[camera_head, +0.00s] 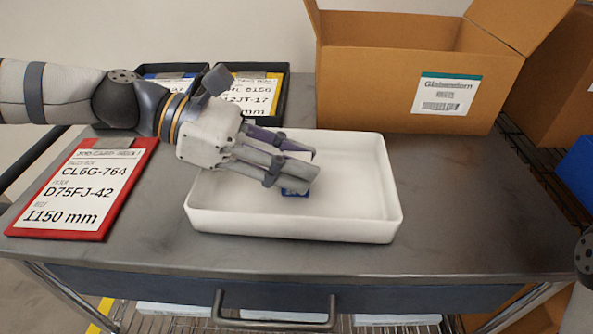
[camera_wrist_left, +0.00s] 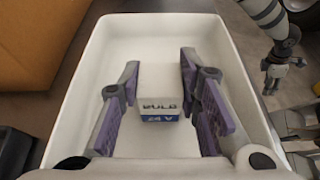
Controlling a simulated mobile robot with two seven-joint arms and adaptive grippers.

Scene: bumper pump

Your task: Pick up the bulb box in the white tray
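The bulb box (camera_wrist_left: 159,88) is small and white, with a blue band reading "24 V". It stands inside the white tray (camera_head: 290,225), and the wrist view also shows the tray (camera_wrist_left: 88,75). My left gripper (camera_head: 300,172) reaches into the tray from the left. In the left wrist view my left gripper (camera_wrist_left: 160,110) is open, with one purple-padded finger on each side of the box. Narrow gaps show beside the box. In the head view the fingers hide most of the box (camera_head: 296,192). My right gripper (camera_wrist_left: 281,68) shows small at the wrist view's upper right, outside the tray.
An open cardboard box (camera_head: 385,80) stands behind the tray. A red-framed card (camera_head: 80,190) lies at the left. Two black trays with cards, one of them the right one (camera_head: 252,95), sit behind my left arm. The table's right side (camera_head: 470,200) is clear.

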